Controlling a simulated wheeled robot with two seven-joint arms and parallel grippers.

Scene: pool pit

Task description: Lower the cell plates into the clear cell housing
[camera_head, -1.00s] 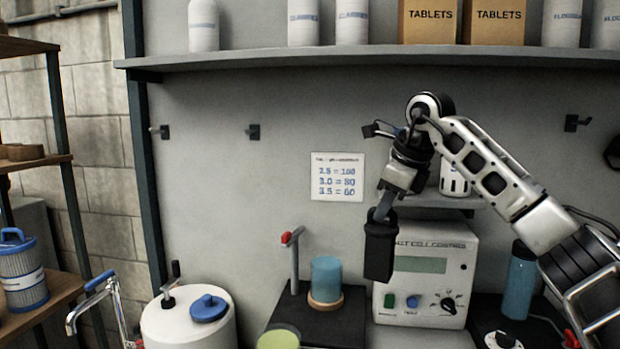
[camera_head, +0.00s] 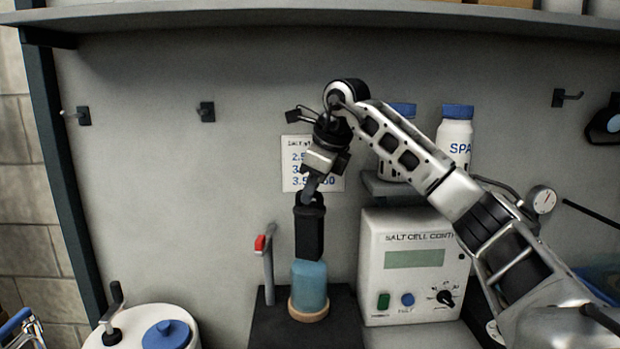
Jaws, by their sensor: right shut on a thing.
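My right gripper (camera_head: 313,192) is shut on a black block (camera_head: 309,232), which I take to be the cell plates. The block hangs nearly upright below the gripper. The clear cell housing (camera_head: 309,286) is a bluish translucent cylinder on a tan round base, on a dark stand. The block's lower end meets the housing's top edge in the picture. I cannot tell whether it is touching, inside or in front of it. My left gripper is not in view.
A post with a red handle (camera_head: 264,243) stands just left of the housing. The salt cell control box (camera_head: 413,260) is close on its right. A white tank with a blue lid (camera_head: 166,335) is at lower left. White bottles (camera_head: 456,140) stand on a small shelf behind my arm.

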